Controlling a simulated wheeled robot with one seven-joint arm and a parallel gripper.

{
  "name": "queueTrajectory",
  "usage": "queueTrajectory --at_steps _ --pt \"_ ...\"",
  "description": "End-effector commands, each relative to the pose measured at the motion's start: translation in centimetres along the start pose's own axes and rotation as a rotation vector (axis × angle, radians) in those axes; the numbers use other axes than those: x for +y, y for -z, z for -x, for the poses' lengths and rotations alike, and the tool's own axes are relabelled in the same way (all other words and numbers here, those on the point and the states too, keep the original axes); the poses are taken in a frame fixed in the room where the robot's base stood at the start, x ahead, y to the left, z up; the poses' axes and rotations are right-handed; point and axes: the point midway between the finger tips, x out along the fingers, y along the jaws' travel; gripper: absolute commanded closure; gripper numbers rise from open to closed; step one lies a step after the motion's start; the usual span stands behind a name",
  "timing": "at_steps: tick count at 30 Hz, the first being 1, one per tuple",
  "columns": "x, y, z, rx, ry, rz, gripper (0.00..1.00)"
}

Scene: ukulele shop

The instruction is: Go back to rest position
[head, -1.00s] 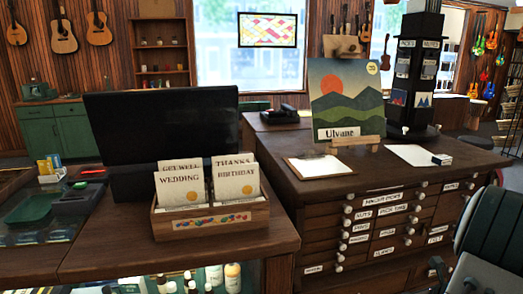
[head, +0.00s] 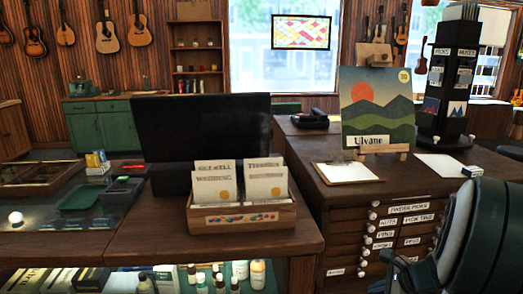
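A dark grey and white part of my own arm (head: 465,240) shows at the lower right of the head view, in front of the drawer cabinet. My gripper's fingers are not in view, so I cannot see whether they hold anything. The task names no object. A wooden card box (head: 243,214) with several cards stands on the left counter, in front of a black monitor (head: 200,125).
The drawer cabinet (head: 390,183) stands on the right, bearing a clipboard (head: 346,173), a mountain picture (head: 377,108) and a dark rotating rack (head: 450,85). A glass display counter (head: 75,225) fills the left. Guitars (head: 107,37) hang on the back wall.

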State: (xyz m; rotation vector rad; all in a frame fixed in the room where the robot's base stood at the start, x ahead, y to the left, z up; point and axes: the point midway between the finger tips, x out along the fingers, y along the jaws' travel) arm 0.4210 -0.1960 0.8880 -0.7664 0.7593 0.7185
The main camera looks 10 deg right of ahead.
Motion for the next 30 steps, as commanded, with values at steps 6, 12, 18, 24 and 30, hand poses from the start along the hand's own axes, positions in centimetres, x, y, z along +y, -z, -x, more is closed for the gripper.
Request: queueTrajectory --at_steps 6,12,18,24,30 --pt "5.5 -10.7 3.0 0.011 -0.199 0.673 1.0" --pt "11.0 -15.9 6.6 0.034 -0.352 1.28 1.0" --pt "14.5 -17.9 10.0 0.076 -0.458 1.781 1.0" --pt "15.7 -18.3 11.6 0.11 -0.505 2.017 1.0" --pt "15.8 -18.2 11.7 0.115 -0.513 2.047 1.0"
